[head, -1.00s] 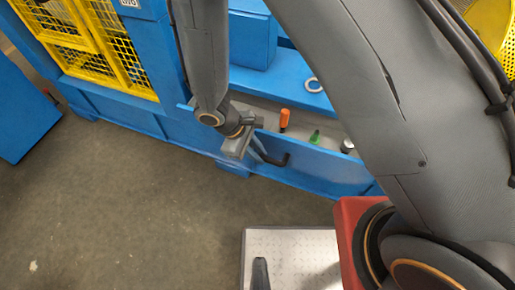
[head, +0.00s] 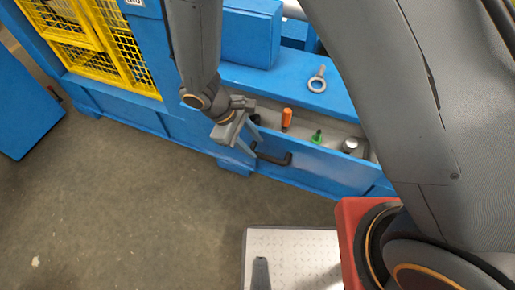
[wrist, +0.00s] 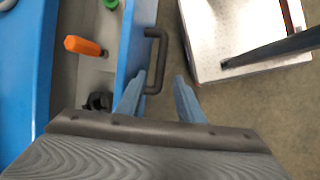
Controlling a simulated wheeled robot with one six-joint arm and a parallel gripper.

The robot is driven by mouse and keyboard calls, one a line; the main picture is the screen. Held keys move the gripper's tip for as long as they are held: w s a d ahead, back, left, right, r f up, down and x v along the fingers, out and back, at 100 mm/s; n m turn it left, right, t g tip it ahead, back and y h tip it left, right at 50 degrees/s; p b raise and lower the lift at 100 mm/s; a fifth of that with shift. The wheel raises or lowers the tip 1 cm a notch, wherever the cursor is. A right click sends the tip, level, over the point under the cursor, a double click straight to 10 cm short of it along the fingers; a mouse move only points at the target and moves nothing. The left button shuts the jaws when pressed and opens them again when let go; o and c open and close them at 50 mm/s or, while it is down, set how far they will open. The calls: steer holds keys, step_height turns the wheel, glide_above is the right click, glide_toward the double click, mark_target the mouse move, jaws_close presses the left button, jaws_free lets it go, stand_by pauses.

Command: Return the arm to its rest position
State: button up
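My gripper (head: 239,146) hangs at the left end of the open blue drawer (head: 318,167), in front of the machine. In the wrist view its two fingers (wrist: 160,84) are spread apart with nothing held between them. The drawer's dark handle (head: 275,160) is close to the fingertips; in the wrist view the handle (wrist: 157,60) lies just beyond them, nearer the left finger. I cannot tell whether a finger touches it. My arm is still bent out and down toward the drawer.
The drawer holds an orange-handled tool (head: 287,118), a green item (head: 317,137) and a grey round part (head: 350,145). A ring-ended tool (head: 316,84) lies on the blue ledge. Yellow mesh guards (head: 122,50) stand at left.

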steer(key=shift+v, duration=1)
steer(key=s+d+r+m+y+p, duration=0.1)
steer(key=s+d+r+m+y, duration=0.1)
steer(key=d+r+m, duration=0.5)
steer(key=s+d+r+m+y+p, duration=0.2)
steer(key=d+r+m, duration=0.4)
steer(key=d+r, duration=0.7)
steer(key=d+y, duration=0.1)
steer(key=d, duration=0.2)
steer(key=shift+r+m, duration=0.35)
steer(key=shift+m, duration=0.05)
